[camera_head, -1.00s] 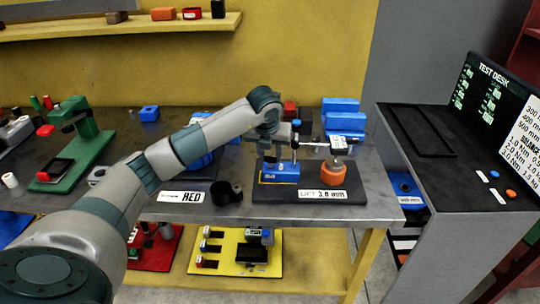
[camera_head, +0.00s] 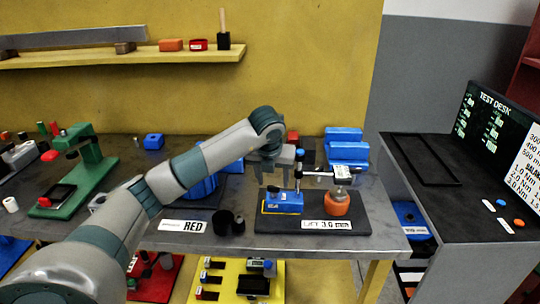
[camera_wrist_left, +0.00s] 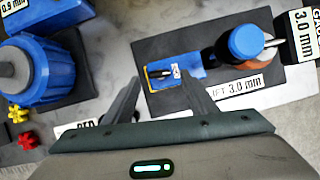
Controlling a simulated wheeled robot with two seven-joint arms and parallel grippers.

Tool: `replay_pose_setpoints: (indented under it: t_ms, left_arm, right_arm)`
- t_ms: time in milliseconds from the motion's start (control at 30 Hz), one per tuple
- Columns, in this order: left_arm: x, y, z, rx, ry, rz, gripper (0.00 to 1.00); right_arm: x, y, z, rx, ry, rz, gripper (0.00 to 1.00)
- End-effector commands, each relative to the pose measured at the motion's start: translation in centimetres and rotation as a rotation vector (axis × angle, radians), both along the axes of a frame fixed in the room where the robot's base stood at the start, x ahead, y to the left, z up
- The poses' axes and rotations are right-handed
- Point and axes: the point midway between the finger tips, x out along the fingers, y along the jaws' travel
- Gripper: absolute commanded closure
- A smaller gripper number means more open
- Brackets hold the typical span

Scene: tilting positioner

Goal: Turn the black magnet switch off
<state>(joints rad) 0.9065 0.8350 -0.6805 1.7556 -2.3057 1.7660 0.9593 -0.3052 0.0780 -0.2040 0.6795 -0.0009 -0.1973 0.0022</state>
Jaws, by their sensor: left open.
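The blue magnet base (camera_head: 283,202) sits on a black plate with a "LIFT 3.0 mm" label, left of an orange round part (camera_head: 337,204). A post and a dial indicator (camera_head: 342,172) stand over the plate. In the left wrist view the blue base (camera_wrist_left: 190,66) lies beyond the fingers, and a small black switch (camera_wrist_left: 177,72) shows on it beside a light patch. My left gripper (camera_head: 270,180) points down just above and behind the base. It is open and empty; in the wrist view its fingertips (camera_wrist_left: 162,82) are spread either side of the base's near end. My right gripper is out of view.
A blue vise-like block (camera_head: 346,147) stands behind the plate. A black cup-shaped holder (camera_head: 222,222) and a "RED" label (camera_head: 190,226) lie to the left. A green stand (camera_head: 85,175) is farther left. The test desk (camera_head: 440,190) is at the right.

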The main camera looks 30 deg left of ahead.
Motion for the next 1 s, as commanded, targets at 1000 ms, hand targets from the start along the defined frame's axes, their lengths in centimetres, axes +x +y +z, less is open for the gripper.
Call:
replay_pose_setpoints:
  t_ms: [1000]
  left_arm:
    - [-4.9, -2.2, 13.2, 0.001, -0.002, 0.000, 0.48]
  right_arm:
    - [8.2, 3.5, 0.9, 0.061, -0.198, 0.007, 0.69]
